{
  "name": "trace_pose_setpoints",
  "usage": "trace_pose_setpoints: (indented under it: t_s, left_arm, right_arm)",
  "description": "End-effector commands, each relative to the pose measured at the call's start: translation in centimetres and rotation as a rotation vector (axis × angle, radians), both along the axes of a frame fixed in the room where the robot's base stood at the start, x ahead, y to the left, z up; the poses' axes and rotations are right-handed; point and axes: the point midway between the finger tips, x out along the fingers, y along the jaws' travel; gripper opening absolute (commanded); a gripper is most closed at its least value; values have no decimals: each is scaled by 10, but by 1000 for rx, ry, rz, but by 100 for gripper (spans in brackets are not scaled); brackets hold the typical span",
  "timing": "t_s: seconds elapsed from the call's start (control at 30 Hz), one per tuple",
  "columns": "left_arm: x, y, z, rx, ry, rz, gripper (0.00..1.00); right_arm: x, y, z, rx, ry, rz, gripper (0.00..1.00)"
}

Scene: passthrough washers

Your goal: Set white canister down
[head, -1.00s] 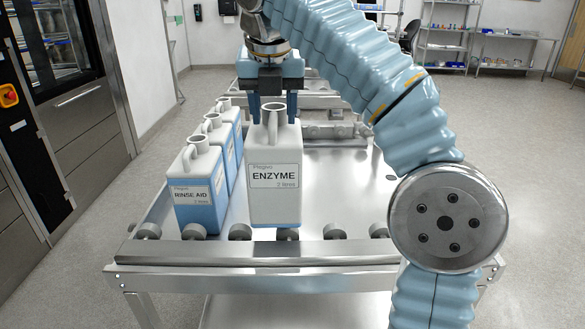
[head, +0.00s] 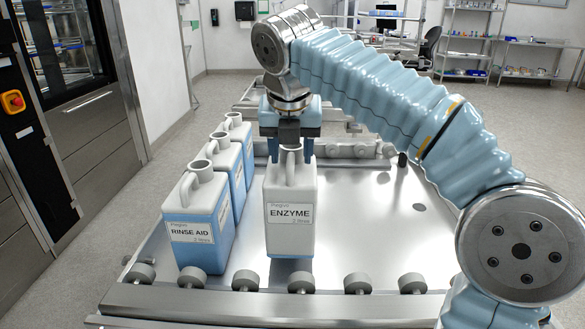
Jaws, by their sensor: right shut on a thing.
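The white canister (head: 291,222), labelled ENZYME, is upright over the steel cart top (head: 370,230), to the right of the row of blue-and-white canisters. My right gripper (head: 290,150) is shut on the canister at its top, by the handle and neck. The fingers partly hide the handle. The canister's base is at or very near the cart surface; I cannot tell whether it touches. My left gripper is not in view.
A RINSE AID canister (head: 196,232) stands close to the left, with two more canisters (head: 230,160) behind it. Several grey rollers (head: 301,283) line the cart's front edge (head: 260,304). The cart top to the right is mostly clear. A washer cabinet (head: 75,100) stands at left.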

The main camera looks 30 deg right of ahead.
Motion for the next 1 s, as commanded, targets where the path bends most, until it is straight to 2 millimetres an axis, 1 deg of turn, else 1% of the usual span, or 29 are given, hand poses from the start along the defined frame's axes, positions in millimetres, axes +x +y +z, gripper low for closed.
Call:
trace_pose_setpoints:
  t_s: [0.1, 0.2, 0.57, 0.6, 0.73, 0.77, 1.0]
  left_arm:
    - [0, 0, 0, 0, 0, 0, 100]
    - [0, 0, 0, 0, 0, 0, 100]
    - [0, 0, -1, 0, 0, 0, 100]
    - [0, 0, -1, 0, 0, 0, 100]
    - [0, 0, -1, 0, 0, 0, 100]
    - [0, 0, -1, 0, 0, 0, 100]
    - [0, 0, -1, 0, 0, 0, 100]
  right_arm:
    - [-1, -1, -19, -2, 3, 0, 0]
    - [0, -1, -30, 0, 0, -1, 0]
    - [0, 0, -36, 0, 0, 0, 0]
    - [0, 0, -36, 0, 1, 0, 54]
    - [0, 0, -35, 0, 1, 0, 73]
    - [0, 0, -35, 0, 1, 0, 76]
    - [0, 0, -35, 0, 1, 0, 76]
